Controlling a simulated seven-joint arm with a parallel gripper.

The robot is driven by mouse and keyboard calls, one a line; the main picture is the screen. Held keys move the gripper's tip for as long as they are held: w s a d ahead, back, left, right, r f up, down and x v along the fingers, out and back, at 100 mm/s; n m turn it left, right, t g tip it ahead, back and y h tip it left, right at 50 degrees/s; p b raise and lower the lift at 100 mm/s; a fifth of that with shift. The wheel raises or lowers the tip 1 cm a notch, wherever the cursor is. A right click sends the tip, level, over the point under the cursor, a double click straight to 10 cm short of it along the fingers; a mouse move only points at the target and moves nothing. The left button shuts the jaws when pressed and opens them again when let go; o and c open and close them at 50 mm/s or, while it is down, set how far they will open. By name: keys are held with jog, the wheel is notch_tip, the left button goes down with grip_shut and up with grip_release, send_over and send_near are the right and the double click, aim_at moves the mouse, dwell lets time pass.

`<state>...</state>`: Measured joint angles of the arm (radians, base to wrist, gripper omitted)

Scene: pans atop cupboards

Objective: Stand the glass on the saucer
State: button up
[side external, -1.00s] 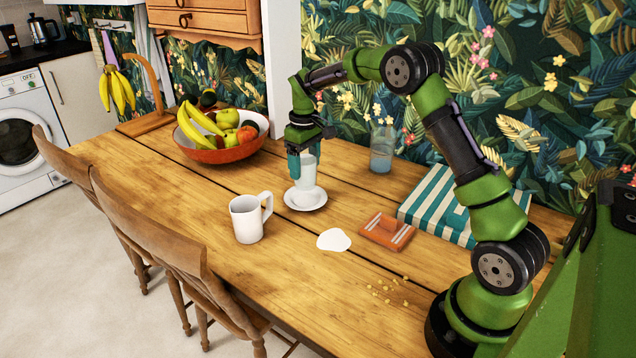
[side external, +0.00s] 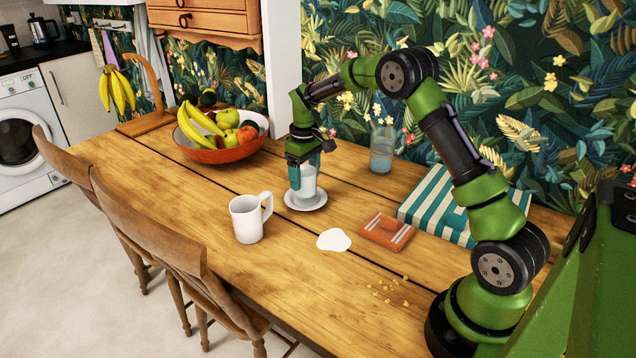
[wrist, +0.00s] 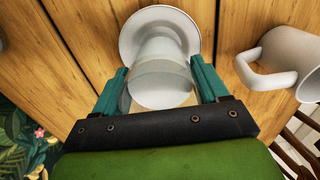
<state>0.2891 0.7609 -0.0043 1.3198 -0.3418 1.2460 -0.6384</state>
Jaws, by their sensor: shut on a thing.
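The glass (side external: 308,182) is whitish and looks upright over the white saucer (side external: 305,206), which lies on the wooden table. My gripper (side external: 302,176) points down and is shut on the glass, with a teal finger on each side. In the wrist view the glass (wrist: 160,72) sits between the fingers of my gripper (wrist: 162,84), and the saucer's rim (wrist: 130,32) shows beyond it. The glass's base appears at or just above the saucer's middle; I cannot tell whether they touch.
A white mug (side external: 247,218) stands left of the saucer, close to it. A fruit bowl (side external: 222,152) is at back left. A white spill (side external: 334,240), an orange tray (side external: 387,231) and a striped cloth (side external: 460,212) lie to the right.

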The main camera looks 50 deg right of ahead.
jog(key=shift+f, duration=0.8)
jog(key=o, duration=1.4)
jog(key=shift+f, duration=0.1)
notch_tip(320, 180, up, 17)
jog(key=s+a+r+m+t+y, duration=0.1)
jog(key=s+a+m+t, duration=0.1)
jog(key=s+a, duration=0.7)
jog(key=s+a+r+m+t+y, duration=0.1)
jog(key=s+a+t, duration=0.4)
jog(key=s, duration=1.2)
jog(key=a+r+m, duration=0.1)
jog(key=a, duration=0.3)
